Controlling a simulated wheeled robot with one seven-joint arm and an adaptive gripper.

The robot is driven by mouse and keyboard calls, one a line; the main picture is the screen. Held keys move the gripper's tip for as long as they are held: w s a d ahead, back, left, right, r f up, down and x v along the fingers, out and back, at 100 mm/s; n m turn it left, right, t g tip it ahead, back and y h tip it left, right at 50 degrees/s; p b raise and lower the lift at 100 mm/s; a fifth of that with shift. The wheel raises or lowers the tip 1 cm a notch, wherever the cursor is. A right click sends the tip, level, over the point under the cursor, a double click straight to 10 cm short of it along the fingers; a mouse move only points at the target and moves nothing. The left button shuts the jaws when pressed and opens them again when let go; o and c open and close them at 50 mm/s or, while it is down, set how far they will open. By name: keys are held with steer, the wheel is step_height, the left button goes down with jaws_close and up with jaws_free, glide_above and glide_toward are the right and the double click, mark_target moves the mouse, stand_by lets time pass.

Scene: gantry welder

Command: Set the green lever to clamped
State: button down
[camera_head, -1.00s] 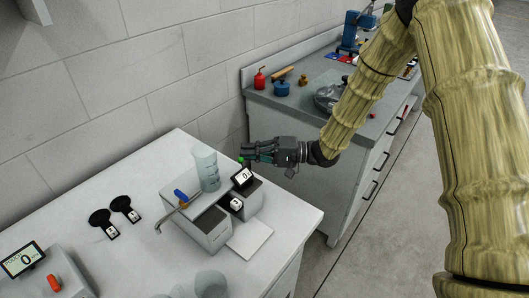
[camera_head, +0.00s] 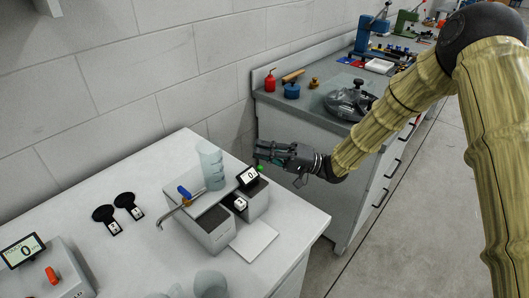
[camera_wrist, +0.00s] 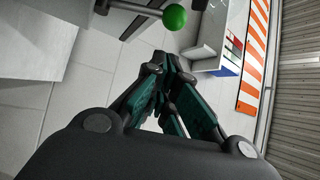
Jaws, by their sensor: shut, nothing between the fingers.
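The green lever shows as a round green knob (camera_wrist: 174,17) on a dark rod at the top of the wrist view. In the head view the green knob (camera_head: 260,168) sits by the small display at the back of the grey device (camera_head: 207,233). My gripper (camera_head: 259,150) is shut and empty, just above the knob in the head view picture. In the wrist view my gripper's fingertips (camera_wrist: 168,62) are together, with the knob a little beyond them and a visible gap between. The lever's base is mostly hidden.
Two black paddle-shaped items lie left. A grey-topped cabinet (camera_head: 290,112) with tools stands behind my gripper. Open floor lies to the right.

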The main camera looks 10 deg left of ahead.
steer(key=w+d+f+b, duration=0.1)
steer(key=w+d+f, duration=0.3)
steer(key=d, duration=0.3)
steer(key=shift+d+b, duration=0.3)
steer(key=shift+r, duration=0.1)
